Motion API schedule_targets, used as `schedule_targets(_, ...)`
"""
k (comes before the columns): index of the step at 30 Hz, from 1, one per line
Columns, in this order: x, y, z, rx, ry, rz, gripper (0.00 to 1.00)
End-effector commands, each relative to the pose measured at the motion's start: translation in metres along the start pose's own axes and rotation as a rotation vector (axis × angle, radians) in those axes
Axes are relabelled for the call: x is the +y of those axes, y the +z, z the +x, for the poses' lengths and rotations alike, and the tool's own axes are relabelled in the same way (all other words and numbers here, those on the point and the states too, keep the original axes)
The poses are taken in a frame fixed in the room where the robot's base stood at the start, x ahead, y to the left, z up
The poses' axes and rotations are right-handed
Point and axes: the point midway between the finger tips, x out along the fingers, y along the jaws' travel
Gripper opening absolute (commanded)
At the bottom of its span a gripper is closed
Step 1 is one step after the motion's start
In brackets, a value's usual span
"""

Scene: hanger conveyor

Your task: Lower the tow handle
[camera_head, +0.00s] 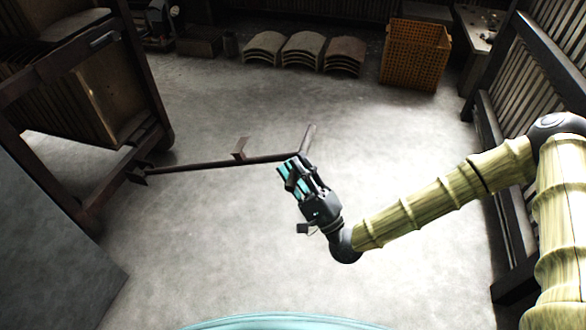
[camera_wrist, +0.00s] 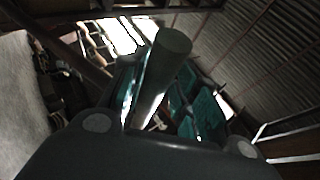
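The tow handle (camera_head: 215,162) is a thin rusty brown bar that runs right from the low frame of a cart. A short upright tab stands on it, and a crossbar (camera_head: 308,137) is at its free end. My gripper (camera_head: 292,174), black with teal finger pads, is at the near end of the crossbar. In the wrist view a round bar (camera_wrist: 165,65), its end facing the camera, lies between my teal fingers (camera_wrist: 155,100). The dark palm covers the bar's lower part. I cannot tell whether the fingers press on it.
The wooden cart (camera_head: 150,140) stands at the left, with a grey panel (camera_head: 50,240) nearer me. Stacked curved tiles (camera_head: 303,50) and an orange basket (camera_head: 414,54) line the back. A dark slatted rack (camera_head: 505,185) bounds the right. The concrete floor between is clear.

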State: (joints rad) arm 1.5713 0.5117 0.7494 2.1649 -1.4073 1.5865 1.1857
Motion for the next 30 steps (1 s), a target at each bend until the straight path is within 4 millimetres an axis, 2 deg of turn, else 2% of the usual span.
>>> schedule_targets(9, 0.002, 0.002, 0.001, -0.004, 0.003, 0.004, 0.42)
schedule_targets(14, 0.003, 0.002, -0.008, -0.004, 0.005, 0.005, 0.42)
schedule_targets(30, 0.002, 0.001, -0.097, -0.002, 0.003, 0.004, 0.42)
